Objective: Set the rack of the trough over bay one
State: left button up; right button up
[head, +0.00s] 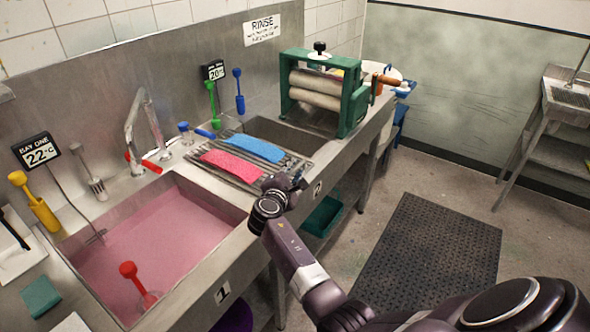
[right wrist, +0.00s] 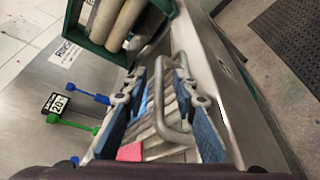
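The metal rack (head: 222,179) lies across the second basin, marked 2, with a pink cloth (head: 232,166) and a blue cloth (head: 253,149) on it. Bay one (head: 160,235), marked 1, is the nearer basin and holds pink liquid. My right gripper (head: 291,181) is at the rack's front right end. In the right wrist view, its blue-padded fingers (right wrist: 162,92) are apart, with the rack's bent handle bar (right wrist: 159,105) showing between them. Whether either finger touches the bar cannot be told. My left gripper is not in view.
A green-framed roller press (head: 325,95) stands beyond the rack. A tap (head: 140,125) rises behind bay one. A red-handled tool (head: 132,275) stands in its liquid, and a yellow tool (head: 38,205) stands at its left. A dark mat (head: 430,255) covers the floor.

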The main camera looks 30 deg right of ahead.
grip_shut()
jog(key=shift+a, duration=0.15)
dwell(0.4)
